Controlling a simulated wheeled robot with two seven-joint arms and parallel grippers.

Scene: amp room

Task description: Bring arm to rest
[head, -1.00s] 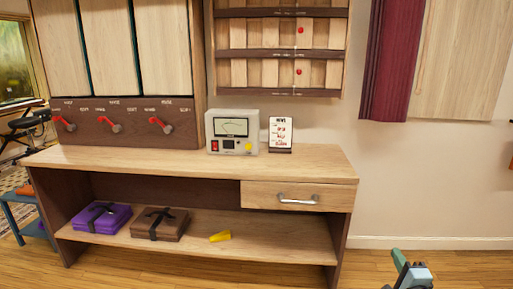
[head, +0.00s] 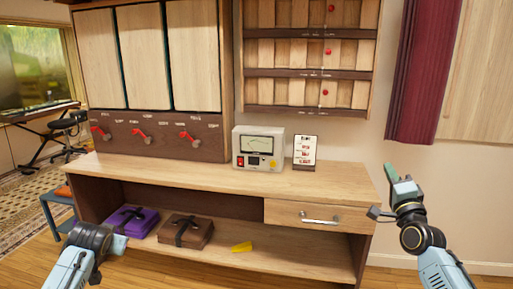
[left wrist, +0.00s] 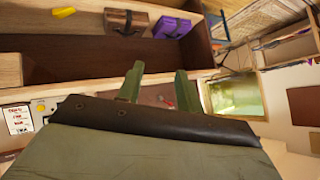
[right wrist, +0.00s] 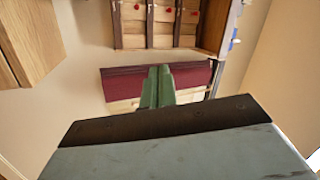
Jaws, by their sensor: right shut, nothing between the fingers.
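My right gripper (head: 393,174) is raised to the right of the workbench, in front of the bare wall. Its green fingers are together and empty, as the right wrist view (right wrist: 158,88) also shows. My left arm comes in at the lower left of the head view, in front of the bench's lower shelf. Its gripper is hard to make out there. In the left wrist view, the two green fingers of my left gripper (left wrist: 158,88) stand apart with nothing visible between them.
The wooden bench (head: 225,180) carries a meter box (head: 258,148) and a small sign (head: 304,151). Its shelf holds a purple bundle (head: 128,220), a brown bundle (head: 186,231) and a yellow object (head: 242,247). A drawer (head: 317,215) is shut. A dark red curtain (head: 425,70) hangs at right.

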